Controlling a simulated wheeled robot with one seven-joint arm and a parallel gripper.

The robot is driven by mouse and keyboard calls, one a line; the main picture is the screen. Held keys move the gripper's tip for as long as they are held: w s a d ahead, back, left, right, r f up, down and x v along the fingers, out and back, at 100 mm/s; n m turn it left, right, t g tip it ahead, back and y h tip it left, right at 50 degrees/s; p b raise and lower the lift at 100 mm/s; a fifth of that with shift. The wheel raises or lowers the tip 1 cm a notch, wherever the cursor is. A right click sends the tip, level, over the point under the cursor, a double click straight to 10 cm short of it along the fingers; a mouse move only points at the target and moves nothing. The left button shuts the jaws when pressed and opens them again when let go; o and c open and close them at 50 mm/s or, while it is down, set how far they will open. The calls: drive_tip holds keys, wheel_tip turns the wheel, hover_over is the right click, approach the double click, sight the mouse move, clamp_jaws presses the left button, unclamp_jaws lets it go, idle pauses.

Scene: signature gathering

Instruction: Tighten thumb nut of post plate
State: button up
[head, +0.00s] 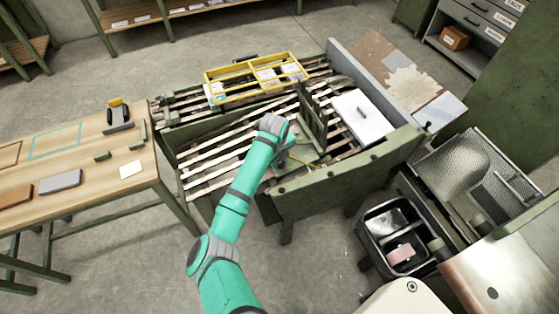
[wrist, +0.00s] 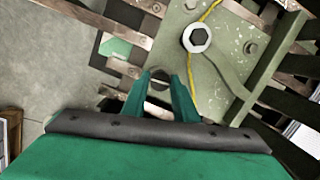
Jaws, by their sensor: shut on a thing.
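The green post plate (wrist: 230,42) fills the upper right of the wrist view, with a pale hex-topped fastener (wrist: 197,38) and a yellow cord on it. My gripper (wrist: 163,78) is at the plate's near left edge, its two teal fingers closed around a small dark round piece, seemingly the thumb nut (wrist: 158,80). The fingers hide most of it, so I cannot tell how it sits on its thread. In the head view, my gripper (head: 283,160) is low over the slatted bench beside the plate (head: 300,158), and my arm partly covers this spot.
The slatted bench (head: 195,165) has green side beams. A yellow divided tray (head: 207,82) lies at its back, and a white sheet (head: 362,118) on its right. A wooden table (head: 85,150) stands left. A black bin (head: 372,240) stands at lower right.

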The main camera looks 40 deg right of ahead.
drive_tip(key=shift+m, duration=0.4)
drive_tip(key=shift+a, duration=0.15)
drive_tip(key=o, duration=1.1)
drive_tip(key=shift+c, duration=0.2)
drive_tip(key=shift+r+m, duration=0.3)
drive_tip(key=shift+r, duration=0.2)
wheel_tip(320, 180, up, 10)
drive_tip(key=s+a, duration=0.1)
drive_tip(key=a, duration=0.1)
drive_tip(key=shift+s+f, duration=0.2)
drive_tip(key=shift+f, duration=0.05)
